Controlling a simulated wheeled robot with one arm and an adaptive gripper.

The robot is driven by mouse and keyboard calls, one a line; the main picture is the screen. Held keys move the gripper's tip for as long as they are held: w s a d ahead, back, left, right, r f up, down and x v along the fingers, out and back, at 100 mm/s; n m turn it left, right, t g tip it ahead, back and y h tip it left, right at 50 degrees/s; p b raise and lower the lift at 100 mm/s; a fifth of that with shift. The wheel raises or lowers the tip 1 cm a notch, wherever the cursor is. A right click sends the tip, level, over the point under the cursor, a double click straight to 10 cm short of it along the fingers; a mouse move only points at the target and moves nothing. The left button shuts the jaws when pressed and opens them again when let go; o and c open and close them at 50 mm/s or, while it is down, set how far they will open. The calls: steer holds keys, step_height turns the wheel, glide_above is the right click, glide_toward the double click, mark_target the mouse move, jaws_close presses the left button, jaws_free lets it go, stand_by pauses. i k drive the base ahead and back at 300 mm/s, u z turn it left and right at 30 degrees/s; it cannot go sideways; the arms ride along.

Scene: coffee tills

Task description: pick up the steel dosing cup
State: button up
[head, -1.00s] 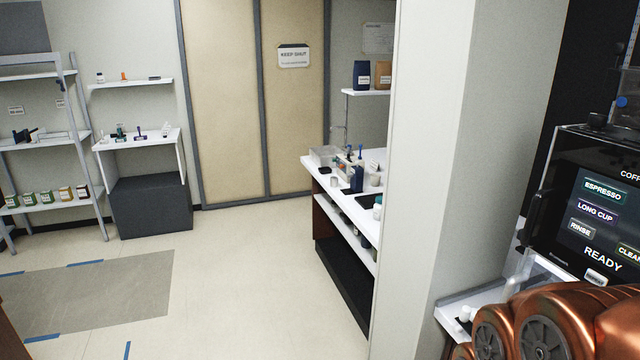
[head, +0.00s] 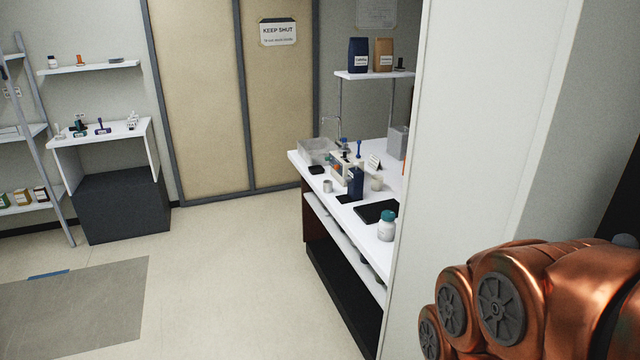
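A small grey, metallic-looking cup (head: 328,186) stands near the front edge of the white counter (head: 352,213) in the head view. It may be the steel dosing cup, but it is too small to be sure. A paler cup (head: 377,183) stands further right, behind a dark blue bottle (head: 355,183). My copper-coloured arm fills the lower right corner, well apart from the counter. My gripper is out of the picture.
A white wall end (head: 470,140) stands between my arm and the counter, hiding its right part. A white-and-green jar (head: 387,226) and a black mat (head: 376,211) are on the counter. The floor (head: 230,280) ahead is clear. A shelf stand (head: 120,190) is at left.

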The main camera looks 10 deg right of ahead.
mark_target(328, 187)
steer(key=u, duration=0.7)
steer(key=i, duration=0.8)
steer(key=u, duration=1)
steer(key=i, duration=1.6)
steer(key=z, duration=0.45)
steer(key=i, duration=1)
steer(key=z, duration=1.55)
steer(key=i, duration=0.45)
steer(key=z, duration=0.35)
